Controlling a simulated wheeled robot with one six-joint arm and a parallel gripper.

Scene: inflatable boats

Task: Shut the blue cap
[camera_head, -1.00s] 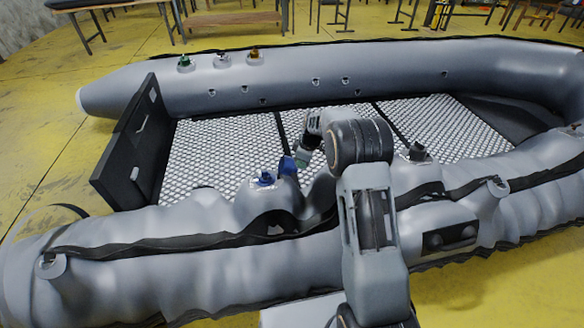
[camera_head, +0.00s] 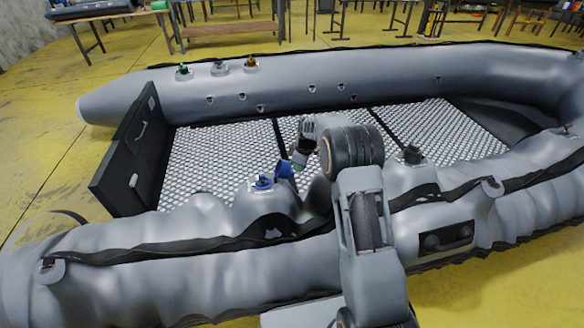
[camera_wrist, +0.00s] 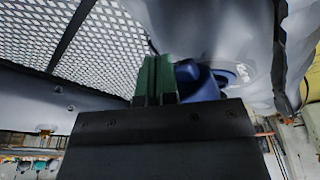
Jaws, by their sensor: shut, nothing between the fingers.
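The blue cap (camera_head: 284,169) stands open and tilted beside its blue valve (camera_head: 263,182) on the near grey tube of the boat. My gripper (camera_head: 298,166) is just right of the cap, its green fingertips close to it. In the wrist view, the shut green fingers (camera_wrist: 155,79) are beside the blue cap (camera_wrist: 200,82), with nothing between them. I cannot tell whether they touch the cap. Part of the blue valve (camera_wrist: 226,75) shows behind the cap, against the grey tube.
Green (camera_head: 183,71), white (camera_head: 220,66) and orange (camera_head: 251,64) valves sit on the far tube (camera_head: 330,85). A black valve (camera_head: 412,154) is right of my arm on the near tube. The black transom (camera_head: 128,150) closes the left end. The textured floor (camera_head: 225,150) is clear.

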